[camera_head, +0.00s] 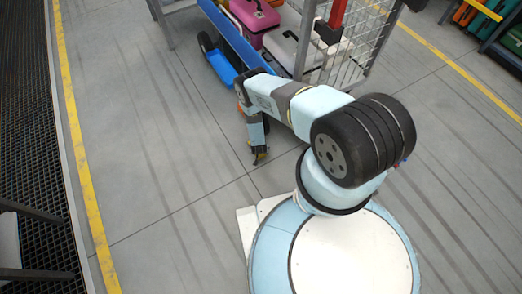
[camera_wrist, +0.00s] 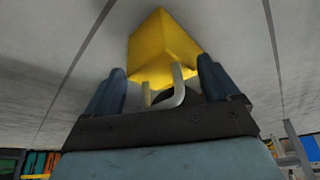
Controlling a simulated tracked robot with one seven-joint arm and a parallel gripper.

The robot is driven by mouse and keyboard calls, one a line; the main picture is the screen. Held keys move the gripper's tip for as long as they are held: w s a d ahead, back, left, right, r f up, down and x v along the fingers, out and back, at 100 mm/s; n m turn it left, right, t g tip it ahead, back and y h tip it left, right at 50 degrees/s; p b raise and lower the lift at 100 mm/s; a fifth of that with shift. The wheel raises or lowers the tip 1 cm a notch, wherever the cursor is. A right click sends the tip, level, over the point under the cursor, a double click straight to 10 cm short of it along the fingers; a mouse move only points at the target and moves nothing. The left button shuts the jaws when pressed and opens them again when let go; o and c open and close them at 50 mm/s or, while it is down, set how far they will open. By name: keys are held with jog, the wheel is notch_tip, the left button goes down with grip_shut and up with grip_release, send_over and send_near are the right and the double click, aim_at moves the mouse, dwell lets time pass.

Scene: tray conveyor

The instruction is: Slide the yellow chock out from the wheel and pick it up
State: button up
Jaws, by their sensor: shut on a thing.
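The yellow chock (camera_wrist: 158,42) fills the upper middle of the wrist view, with a pale bent handle (camera_wrist: 180,88) on its near side. My gripper (camera_wrist: 163,78) has its two dark blue fingers on either side of the handle area and is shut on the chock; the exact contact is hard to make out. In the head view my gripper (camera_head: 259,157) points down near the floor, with only a small bit of yellow showing at its tip. A black cart wheel (camera_head: 205,41) is up and left of it, clearly apart. Whether the chock touches the floor cannot be told.
A wire-sided cart (camera_head: 362,48) carrying a pink suitcase (camera_head: 252,15) and a white case (camera_head: 284,47) stands above my arm. A blue piece (camera_head: 221,67) is at its lower left side. Open grey floor lies left, up to a yellow line (camera_head: 83,170) and dark grating.

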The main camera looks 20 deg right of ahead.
jog(key=shift+s+a, duration=0.1)
jog(key=o, duration=1.2)
jog(key=shift+o, duration=0.2)
jog(key=v, duration=1.3)
jog(key=shift+r, duration=0.25)
jog(key=shift+s, duration=0.1)
